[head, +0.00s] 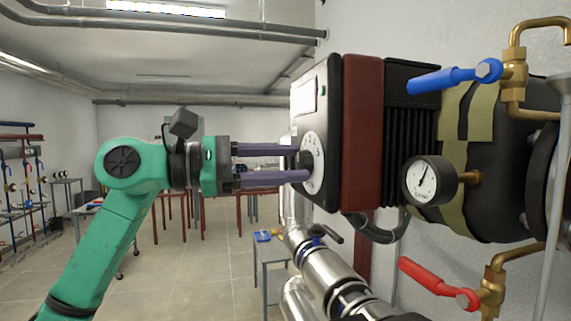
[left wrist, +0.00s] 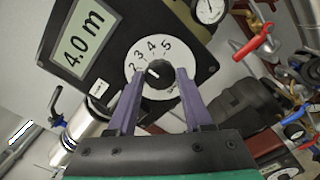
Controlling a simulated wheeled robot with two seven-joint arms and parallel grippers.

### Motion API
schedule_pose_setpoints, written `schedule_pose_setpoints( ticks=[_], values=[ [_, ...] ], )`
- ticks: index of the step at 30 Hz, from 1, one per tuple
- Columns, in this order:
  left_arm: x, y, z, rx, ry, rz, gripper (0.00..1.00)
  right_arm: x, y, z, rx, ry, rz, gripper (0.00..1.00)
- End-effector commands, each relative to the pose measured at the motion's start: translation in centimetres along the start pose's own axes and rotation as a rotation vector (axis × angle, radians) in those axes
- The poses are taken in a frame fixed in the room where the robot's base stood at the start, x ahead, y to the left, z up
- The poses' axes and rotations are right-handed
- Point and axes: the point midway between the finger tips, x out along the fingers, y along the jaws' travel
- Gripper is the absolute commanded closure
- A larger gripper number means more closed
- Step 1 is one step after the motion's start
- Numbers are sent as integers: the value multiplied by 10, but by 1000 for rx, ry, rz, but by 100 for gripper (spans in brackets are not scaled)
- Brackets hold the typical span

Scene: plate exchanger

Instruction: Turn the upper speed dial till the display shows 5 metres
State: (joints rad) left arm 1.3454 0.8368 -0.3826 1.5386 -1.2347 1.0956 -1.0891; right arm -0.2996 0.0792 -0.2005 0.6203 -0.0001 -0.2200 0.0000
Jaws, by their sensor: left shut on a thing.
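The speed dial is a black knob (left wrist: 158,74) on a white disc (left wrist: 137,58) numbered 2 to 5 where I can read it. In the left wrist view the knob's white mark points up and to the left, near the 3. The display (left wrist: 83,38) on the same dark panel reads 4.0 m. My left gripper (head: 298,164) reaches the dial from the left in the head view. Its two purple fingers are shut on the knob, one on each side, as the left wrist view (left wrist: 160,88) shows. My right gripper is in neither view.
A pressure gauge (head: 430,183), a blue-handled valve (head: 455,78) and a red-handled valve (head: 438,284) stand right of the pump unit. Steel pipes (head: 325,275) run below it. A small table (head: 268,247) stands behind. The floor at left is open.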

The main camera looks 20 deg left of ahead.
Motion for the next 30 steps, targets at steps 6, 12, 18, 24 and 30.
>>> schedule_pose_setpoints(
  ticks=[6,12,18,24,30],
  values=[
    [0,0,1,38,-3,2,100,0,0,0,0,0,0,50],
    [0,1,1,43,-3,2,100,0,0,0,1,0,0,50],
    [0,1,1,42,-3,2,46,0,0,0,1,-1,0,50],
    [0,0,1,41,-1,1,19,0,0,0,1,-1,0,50],
    [-2,0,0,41,0,1,19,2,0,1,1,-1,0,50]
  ],
)
